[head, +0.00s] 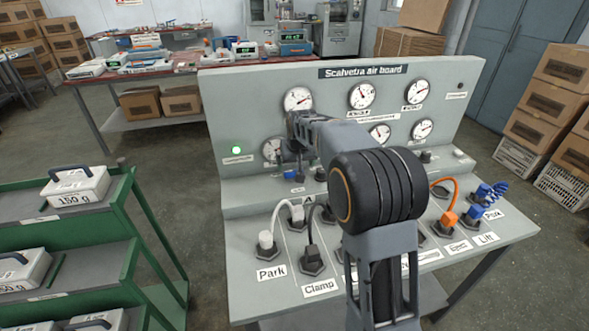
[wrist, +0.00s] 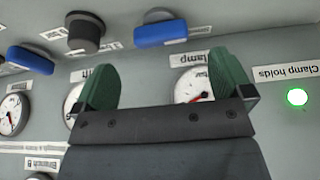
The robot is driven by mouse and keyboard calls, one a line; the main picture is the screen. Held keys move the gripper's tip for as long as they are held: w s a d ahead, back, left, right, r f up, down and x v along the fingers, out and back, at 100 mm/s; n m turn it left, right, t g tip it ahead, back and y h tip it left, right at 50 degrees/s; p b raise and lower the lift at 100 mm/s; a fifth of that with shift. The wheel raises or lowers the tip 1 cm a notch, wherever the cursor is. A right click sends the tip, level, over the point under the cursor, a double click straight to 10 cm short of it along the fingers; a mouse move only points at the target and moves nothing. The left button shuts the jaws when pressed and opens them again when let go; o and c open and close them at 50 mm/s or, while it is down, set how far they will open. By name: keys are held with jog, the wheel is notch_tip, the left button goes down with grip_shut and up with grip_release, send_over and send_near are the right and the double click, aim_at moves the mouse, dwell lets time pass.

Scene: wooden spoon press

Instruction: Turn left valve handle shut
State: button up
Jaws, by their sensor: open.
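The left valve handle is a blue bar lying roughly crosswise on the board's upright face. It shows in the wrist view (wrist: 165,33), beyond and between my fingertips, and in the head view as a small blue piece (head: 289,174) below my gripper. My gripper (wrist: 165,78) is open and empty, its green finger pads apart, and the handle is not between them. In the head view my arm hides much of the gripper and the board's middle. The wrist picture is upside down.
The grey air board (head: 345,85) carries several gauges and a lit green lamp (head: 236,150). A black knob (wrist: 86,33) and a second blue handle (wrist: 30,59) sit beside the left handle. Plugs and hoses, including a white plug (head: 265,243), stand on the sloped front. A green rack (head: 120,200) is at left.

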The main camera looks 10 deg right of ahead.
jog(key=v, duration=0.7)
jog(key=shift+s+r, duration=0.2)
jog(key=shift+r, duration=0.2)
jog(key=s+a+r+g+p, duration=0.1)
jog(key=s+p, duration=0.7)
jog(key=s, duration=1.9)
jog(key=shift+s+p, duration=0.2)
jog(key=shift+p, duration=0.1)
jog(key=shift+r, duration=0.1)
jog(key=shift+c, duration=0.2)
